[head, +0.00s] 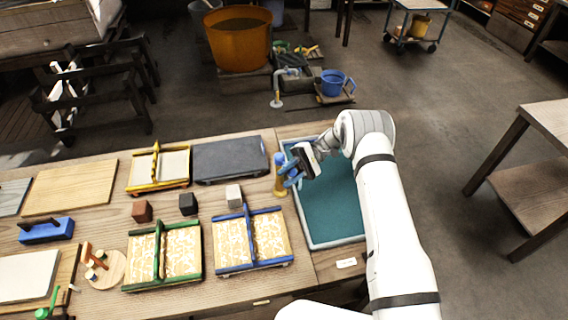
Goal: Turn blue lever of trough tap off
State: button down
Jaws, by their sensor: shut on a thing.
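The trough (330,212) is a teal basin with a pale rim at the right end of the workbench. The trough tap (280,186) is a brass-coloured post with a blue top, upright at the trough's left edge. My gripper (292,176) reaches in from the right over the trough's back left corner and is shut at the tap, on the blue lever (289,183). The black gripper body and the fingers hide part of the lever, so its exact angle cannot be told.
Blue-framed (250,240), green-framed (163,254) and yellow-framed (158,170) moulds lie left of the trough. Small blocks stand between them. A dark slab (230,160) lies behind. Another tap (278,92) stands on the floor near an orange tub (238,45).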

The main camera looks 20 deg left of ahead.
jog(key=shift+s+d+f+h+p, duration=0.2)
jog(key=shift+f+h+p, duration=0.15)
jog(key=shift+p, duration=0.4)
jog(key=c, duration=1.5)
grip_release()
jog(key=o, duration=0.4)
jog(key=shift+w+a+r, duration=0.1)
jog(key=shift+r, duration=0.1)
